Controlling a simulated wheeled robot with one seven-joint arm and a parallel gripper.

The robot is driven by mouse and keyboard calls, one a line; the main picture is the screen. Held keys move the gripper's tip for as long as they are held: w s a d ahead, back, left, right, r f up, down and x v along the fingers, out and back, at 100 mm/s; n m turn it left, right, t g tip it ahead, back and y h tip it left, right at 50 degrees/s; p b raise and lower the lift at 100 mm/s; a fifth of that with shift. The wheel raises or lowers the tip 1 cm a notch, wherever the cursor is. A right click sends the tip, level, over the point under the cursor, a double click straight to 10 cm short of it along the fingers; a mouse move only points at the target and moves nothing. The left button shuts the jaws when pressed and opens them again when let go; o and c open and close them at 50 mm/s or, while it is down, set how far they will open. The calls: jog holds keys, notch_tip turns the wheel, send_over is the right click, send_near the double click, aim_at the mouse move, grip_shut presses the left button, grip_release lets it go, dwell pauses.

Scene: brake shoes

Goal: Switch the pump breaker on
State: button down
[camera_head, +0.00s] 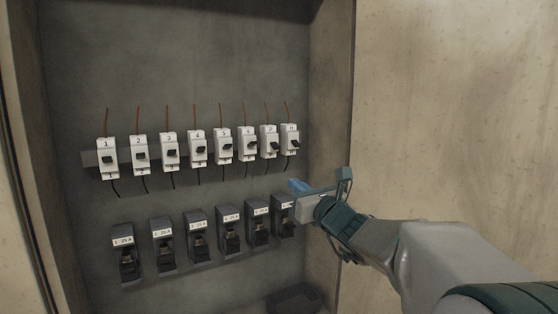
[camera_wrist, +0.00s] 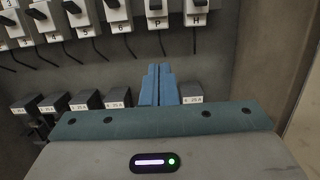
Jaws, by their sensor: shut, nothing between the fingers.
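The pump breaker, taken to be the white one marked P (camera_head: 269,142), is second from the right in the upper row. Its lower part with the P label shows at the top of the wrist view (camera_wrist: 157,22). Its black lever is small, and I cannot tell whether it is up or down. My gripper (camera_head: 297,186) is below the right end of that row, in front of the lower row. Its blue fingers (camera_wrist: 158,84) are pressed together and empty. They point up towards the panel, below breaker P and apart from it.
Breaker H (camera_head: 290,139) is right of P, and breaker 6 (camera_head: 248,144) is left. Wires hang below them. A row of black 25 A units (camera_head: 228,230) runs below. The cabinet's right wall (camera_head: 331,110) is close to my gripper. A dark box (camera_head: 293,299) sits at the bottom.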

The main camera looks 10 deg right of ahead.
aim_at(271, 151)
jog(key=p+x, duration=0.2)
jog(key=x, duration=0.8)
jog(key=r, duration=0.1)
jog(key=s+r, duration=0.1)
jog(key=r+p, duration=0.1)
jog(key=shift+s+d+r, duration=0.2)
jog(key=shift+s+d, duration=0.1)
jog(key=shift+s, duration=0.05)
jog(key=shift+s+r+p, duration=0.1)
jog(key=shift+r+p, duration=0.05)
jog(key=shift+p, duration=0.25)
